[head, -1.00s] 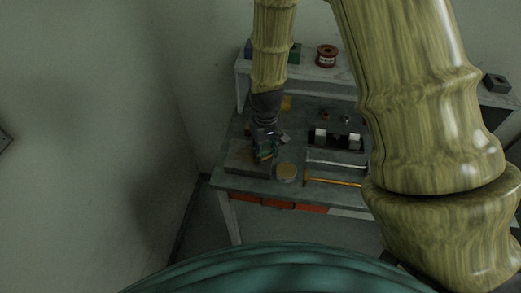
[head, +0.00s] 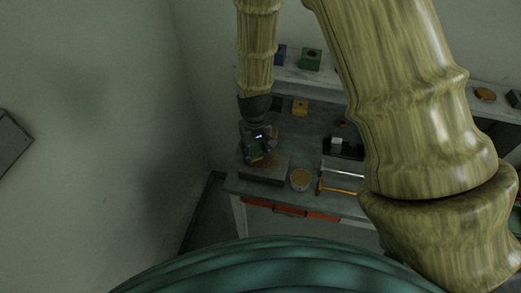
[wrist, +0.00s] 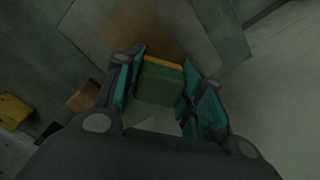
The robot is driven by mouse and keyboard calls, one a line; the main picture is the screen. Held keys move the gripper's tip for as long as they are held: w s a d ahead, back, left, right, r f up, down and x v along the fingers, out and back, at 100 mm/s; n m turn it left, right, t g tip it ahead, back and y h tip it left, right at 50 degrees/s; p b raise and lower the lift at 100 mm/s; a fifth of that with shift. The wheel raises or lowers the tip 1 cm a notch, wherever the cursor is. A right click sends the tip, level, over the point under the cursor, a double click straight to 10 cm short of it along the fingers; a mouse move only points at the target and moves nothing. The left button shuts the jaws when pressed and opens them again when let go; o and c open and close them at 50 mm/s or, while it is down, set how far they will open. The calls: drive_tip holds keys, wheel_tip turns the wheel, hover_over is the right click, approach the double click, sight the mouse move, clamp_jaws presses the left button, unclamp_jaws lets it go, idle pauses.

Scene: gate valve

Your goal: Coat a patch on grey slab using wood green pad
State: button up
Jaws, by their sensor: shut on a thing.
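My gripper (head: 258,150) is shut on the green pad, over the back left part of the grey slab (head: 266,178). In the wrist view my gripper (wrist: 160,95) has its teal fingers on both sides of the pad (wrist: 158,88), a dark green block with an orange-tan strip along its far edge. The slab (wrist: 195,30) lies beyond the pad and carries a blurred brownish patch (wrist: 140,35). The pad's underside is hidden, so I cannot tell whether it touches the slab.
A round pot with a tan top (head: 301,179) stands right of the slab. A yellow block (head: 300,107) lies behind. Orange and silver bars (head: 340,187) lie to the right. A back shelf holds a green block (head: 311,59). A wall closes the left side.

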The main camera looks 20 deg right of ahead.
drive_tip(key=shift+w+a, duration=0.45)
drive_tip(key=shift+a, duration=0.2)
wheel_tip(320, 180, up, 5)
drive_tip(key=p, duration=0.3)
drive_tip(key=shift+f, duration=0.1)
drive_tip(key=shift+w+r+p, duration=0.1)
drive_tip(key=shift+r+p, duration=0.55)
drive_tip(key=shift+p, duration=0.1)
drive_tip(key=shift+r+p, duration=0.55)
drive_tip(key=shift+r, duration=0.4)
